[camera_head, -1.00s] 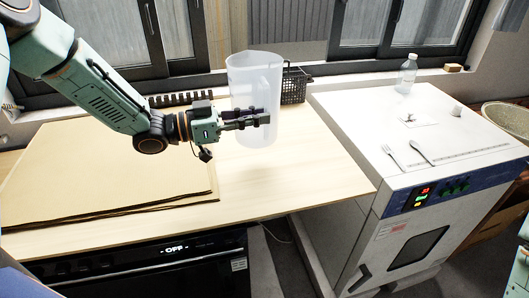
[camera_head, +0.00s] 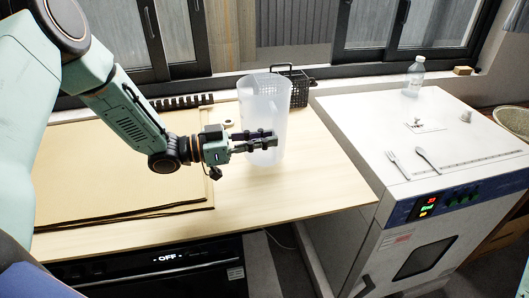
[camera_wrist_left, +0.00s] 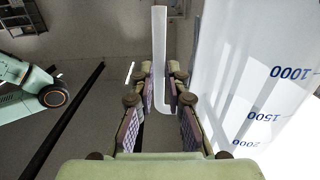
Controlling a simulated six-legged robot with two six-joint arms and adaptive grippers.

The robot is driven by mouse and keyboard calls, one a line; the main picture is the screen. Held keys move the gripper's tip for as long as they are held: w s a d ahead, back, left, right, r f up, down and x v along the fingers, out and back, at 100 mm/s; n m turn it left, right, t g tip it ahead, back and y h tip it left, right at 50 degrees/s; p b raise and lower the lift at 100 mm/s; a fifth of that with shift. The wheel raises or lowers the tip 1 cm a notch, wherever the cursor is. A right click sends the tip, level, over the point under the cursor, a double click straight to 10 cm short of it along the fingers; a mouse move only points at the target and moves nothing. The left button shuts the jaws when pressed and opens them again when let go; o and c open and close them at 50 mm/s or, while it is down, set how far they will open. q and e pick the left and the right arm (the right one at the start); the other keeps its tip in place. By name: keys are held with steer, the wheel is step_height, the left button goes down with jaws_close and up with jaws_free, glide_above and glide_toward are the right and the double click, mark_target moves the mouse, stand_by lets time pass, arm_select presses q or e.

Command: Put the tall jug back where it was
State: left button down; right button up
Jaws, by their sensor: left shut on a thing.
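The tall jug (camera_head: 262,105) is translucent white and upright over the wooden table, near its right part. My left gripper (camera_head: 262,141) is shut on the jug's handle, low on the jug. The wrist view shows the fingers (camera_wrist_left: 163,90) on both sides of the pale handle (camera_wrist_left: 159,50), and the jug's wall (camera_wrist_left: 235,70) with printed volume marks to the right. I cannot tell whether the jug's base touches the table. My right gripper is not in view.
A black basket (camera_head: 299,90) stands close behind the jug. A black rack (camera_head: 180,101) lies along the window sill. Brown sheets (camera_head: 90,180) cover the table's left part. The white oven (camera_head: 440,125) at right carries a bottle (camera_head: 414,78), fork (camera_head: 397,164) and spoon (camera_head: 427,160).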

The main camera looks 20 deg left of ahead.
arm_select(q)
step_height(320, 180, down, 4)
steer(key=shift+a+f, duration=0.1)
steer(key=shift+a, duration=0.05)
steer(key=c, duration=1.7)
jaws_free()
steer(key=shift+w+a+f+b, duration=0.15)
steer(key=shift+a+b, duration=0.05)
steer(key=shift+b, duration=0.1)
steer(key=shift+c, duration=0.2)
steer(key=shift+o, duration=1.4)
steer(key=shift+a, duration=0.2)
steer(key=shift+o, duration=0.6)
steer(key=p+v, duration=0.1)
steer(key=v, duration=1)
steer(key=shift+s+a+r+p, duration=0.2)
steer(key=shift+s+p, duration=0.1)
steer(key=shift+s, duration=0.15)
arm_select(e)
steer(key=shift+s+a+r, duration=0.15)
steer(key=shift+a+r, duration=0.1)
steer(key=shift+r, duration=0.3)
